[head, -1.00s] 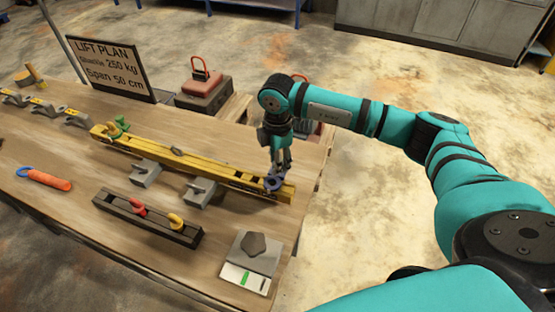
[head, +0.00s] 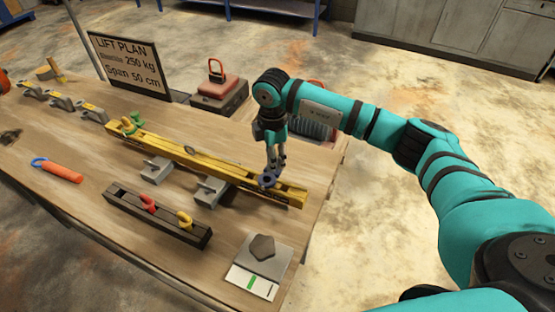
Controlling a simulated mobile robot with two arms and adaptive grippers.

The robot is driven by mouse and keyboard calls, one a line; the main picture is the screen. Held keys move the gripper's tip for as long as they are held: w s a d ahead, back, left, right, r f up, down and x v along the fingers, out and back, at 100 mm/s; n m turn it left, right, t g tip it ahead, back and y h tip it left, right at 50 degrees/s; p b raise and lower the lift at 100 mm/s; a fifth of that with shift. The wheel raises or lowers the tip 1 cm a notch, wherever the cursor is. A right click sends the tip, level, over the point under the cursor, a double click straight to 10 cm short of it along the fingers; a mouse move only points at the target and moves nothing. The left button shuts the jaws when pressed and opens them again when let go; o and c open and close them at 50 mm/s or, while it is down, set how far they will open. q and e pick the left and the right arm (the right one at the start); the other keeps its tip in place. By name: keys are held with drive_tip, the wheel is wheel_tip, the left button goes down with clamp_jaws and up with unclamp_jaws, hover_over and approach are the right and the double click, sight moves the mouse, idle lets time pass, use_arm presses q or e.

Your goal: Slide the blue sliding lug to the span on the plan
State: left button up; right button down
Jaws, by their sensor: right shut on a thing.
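The yellow lifting beam (head: 218,165) lies across grey supports on the wooden table. The blue sliding lug (head: 267,181) sits on the beam, a little inward from its right end. My right gripper (head: 275,167) reaches down from above and is shut on the blue lug, partly covering it. A green lug (head: 131,122) sits near the beam's left end. The lift plan board (head: 127,65) stands at the back of the table and reads 250 kg and Span 50 cm. My left gripper is not in view.
A dark rack (head: 160,214) with a red and a yellow hook lies in front of the beam. An orange-handled tool (head: 62,172) is at left. A grey plate (head: 280,251) with a dark piece is at front right.

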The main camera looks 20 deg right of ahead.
drive_tip(key=c, duration=1.2)
unclamp_jaws()
drive_tip(key=shift+d, duration=0.1)
drive_tip(key=shift+o, duration=0.9)
drive_tip(key=shift+r, duration=0.1)
wheel_tip(320, 180, up, 12)
